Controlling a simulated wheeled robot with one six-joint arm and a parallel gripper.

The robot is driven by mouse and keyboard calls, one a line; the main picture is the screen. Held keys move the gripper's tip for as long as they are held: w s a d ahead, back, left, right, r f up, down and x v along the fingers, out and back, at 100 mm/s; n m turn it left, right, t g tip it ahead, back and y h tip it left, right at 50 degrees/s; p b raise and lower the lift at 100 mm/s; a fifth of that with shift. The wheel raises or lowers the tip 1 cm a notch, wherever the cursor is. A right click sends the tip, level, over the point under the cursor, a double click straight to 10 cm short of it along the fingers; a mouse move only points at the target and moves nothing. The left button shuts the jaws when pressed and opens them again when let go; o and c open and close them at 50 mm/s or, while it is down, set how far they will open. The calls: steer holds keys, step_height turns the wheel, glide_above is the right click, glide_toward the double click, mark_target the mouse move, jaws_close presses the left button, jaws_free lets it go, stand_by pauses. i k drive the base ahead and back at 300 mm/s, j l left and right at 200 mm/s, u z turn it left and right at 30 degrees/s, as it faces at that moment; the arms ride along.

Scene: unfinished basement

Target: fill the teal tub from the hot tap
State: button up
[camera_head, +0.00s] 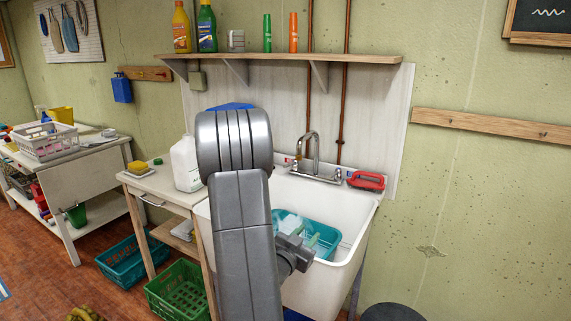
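The teal tub (326,238) sits inside the white utility sink (352,247); my arm hides its left part. The chrome tap (316,147) rises at the back of the sink, its spout above the basin. A small reddish mark shows by the left handle; the handles are too small to read clearly. I see no water stream. My grey arm crosses in front of the sink, and its wrist end, my gripper (297,247), is at the tub's near left side. Pale pieces show there over the tub; I cannot tell whether they are fingers or contents, nor whether the gripper touches the tub.
A red-handled brush (366,181) lies on the sink's back right rim. A white jug (186,163) and a yellow sponge (137,168) stand on the side table (160,187) at left. Green (180,296) and teal crates (122,262) are below. A shelf (290,58) hangs above.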

mark_target(294, 162)
steer(key=i+j, duration=0.45)
steer(key=i, duration=0.85)
